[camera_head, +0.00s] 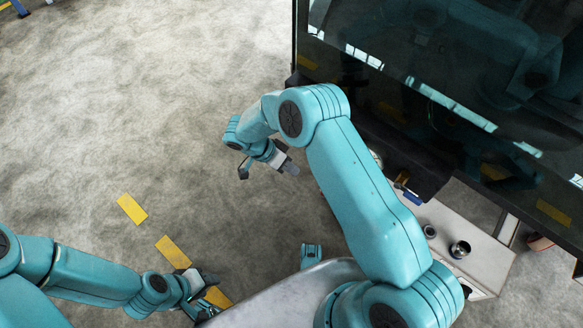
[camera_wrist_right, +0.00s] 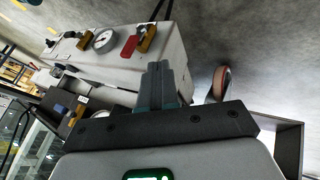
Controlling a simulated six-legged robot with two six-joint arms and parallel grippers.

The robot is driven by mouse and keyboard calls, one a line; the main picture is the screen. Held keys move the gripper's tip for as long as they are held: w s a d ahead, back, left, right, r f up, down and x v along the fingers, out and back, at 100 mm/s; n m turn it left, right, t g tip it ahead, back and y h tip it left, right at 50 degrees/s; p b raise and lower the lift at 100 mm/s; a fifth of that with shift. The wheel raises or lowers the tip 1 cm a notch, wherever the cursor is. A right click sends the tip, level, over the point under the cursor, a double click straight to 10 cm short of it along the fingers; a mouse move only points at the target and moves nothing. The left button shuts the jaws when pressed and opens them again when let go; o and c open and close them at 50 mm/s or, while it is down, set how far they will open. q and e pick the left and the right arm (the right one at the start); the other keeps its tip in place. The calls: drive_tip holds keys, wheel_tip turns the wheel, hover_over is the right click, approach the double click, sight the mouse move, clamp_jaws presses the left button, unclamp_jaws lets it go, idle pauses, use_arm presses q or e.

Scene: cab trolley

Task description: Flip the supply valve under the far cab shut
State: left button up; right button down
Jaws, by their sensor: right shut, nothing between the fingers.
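My right gripper (camera_head: 288,168) is shut and empty, left of the dark-glazed cab (camera_head: 395,75) in the head view. Its closed fingers (camera_wrist_right: 160,82) show in the right wrist view. There, a valve with a red handle (camera_wrist_right: 130,46) and brass-coloured body sits on a white box (camera_wrist_right: 120,67), beside a round gauge (camera_wrist_right: 103,40). The fingertips appear apart from the valve. In the head view a blue handle (camera_head: 412,197) shows by the box under the cab. I cannot tell which valve is the supply valve. My left gripper (camera_head: 207,291) is low at the left; its jaw opening is unclear.
Two metal cups or fittings (camera_head: 459,249) stand on the pale box top. A caster wheel (camera_wrist_right: 221,82) shows right of the fingers in the right wrist view. Yellow floor marks (camera_head: 132,209) lie on the grey floor, which is clear at left.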

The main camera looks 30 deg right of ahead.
drive_tip(key=s+d+f+b, duration=0.1)
drive_tip(key=s+d+f, duration=0.3)
drive_tip(key=s+f, duration=0.1)
drive_tip(key=shift+s+d+b, duration=0.25)
drive_tip(key=shift+d+b, duration=0.15)
